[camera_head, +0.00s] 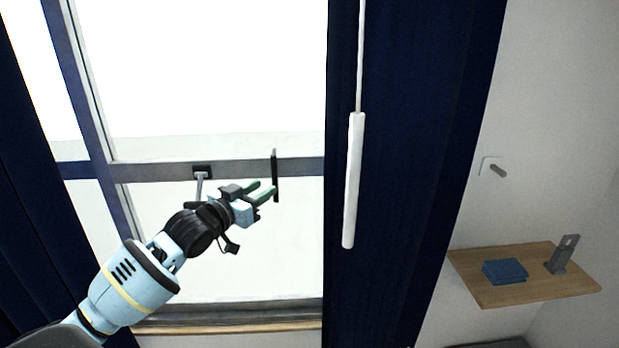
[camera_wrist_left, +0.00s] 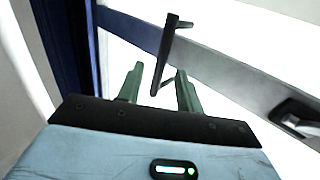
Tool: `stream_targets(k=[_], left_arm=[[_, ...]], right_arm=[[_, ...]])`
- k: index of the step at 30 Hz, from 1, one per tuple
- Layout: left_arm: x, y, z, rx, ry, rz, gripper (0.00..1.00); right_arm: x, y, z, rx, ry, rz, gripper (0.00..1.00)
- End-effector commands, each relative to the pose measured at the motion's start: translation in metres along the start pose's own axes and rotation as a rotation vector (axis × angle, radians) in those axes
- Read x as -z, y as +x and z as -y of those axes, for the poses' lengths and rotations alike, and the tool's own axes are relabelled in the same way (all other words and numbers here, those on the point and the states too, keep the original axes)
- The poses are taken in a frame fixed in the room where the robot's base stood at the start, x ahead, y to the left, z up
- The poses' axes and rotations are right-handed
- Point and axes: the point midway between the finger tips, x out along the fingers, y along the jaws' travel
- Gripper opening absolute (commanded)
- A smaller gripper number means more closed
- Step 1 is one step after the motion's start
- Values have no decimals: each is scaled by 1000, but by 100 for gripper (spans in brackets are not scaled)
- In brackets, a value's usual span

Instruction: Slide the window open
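The window has a grey frame with a horizontal rail (camera_head: 150,171) across bright panes. A black vertical bar handle (camera_head: 275,175) stands out from this rail. My left gripper (camera_head: 264,189) is close to the handle, with its green fingers pointing toward it. In the left wrist view, the two fingers (camera_wrist_left: 160,85) are apart. The bar handle (camera_wrist_left: 166,50) shows ahead, its lower end appearing in the gap between the fingers. I see nothing gripped, and I cannot tell whether a finger touches the bar. My right gripper is not in view.
A latch with a grey lever (camera_head: 201,174) sits on the rail left of the handle. Dark blue curtains (camera_head: 400,150) hang on both sides. A white rod (camera_head: 353,180) hangs before the right one. A wooden shelf (camera_head: 515,296) holds a blue item (camera_head: 505,271) and a grey item.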

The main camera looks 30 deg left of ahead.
Motion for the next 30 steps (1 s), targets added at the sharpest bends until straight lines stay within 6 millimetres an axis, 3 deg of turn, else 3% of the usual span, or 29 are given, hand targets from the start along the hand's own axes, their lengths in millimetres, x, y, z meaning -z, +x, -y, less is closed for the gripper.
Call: stream_targets(k=[11, 24, 30], left_arm=[[5, 8, 2, 2, -1, -7, 36], [5, 62, 2, 2, -1, -6, 36], [5, 76, 2, 2, 1, -6, 36]], right_arm=[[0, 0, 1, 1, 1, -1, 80], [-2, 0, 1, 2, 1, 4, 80], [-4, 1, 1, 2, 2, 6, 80]])
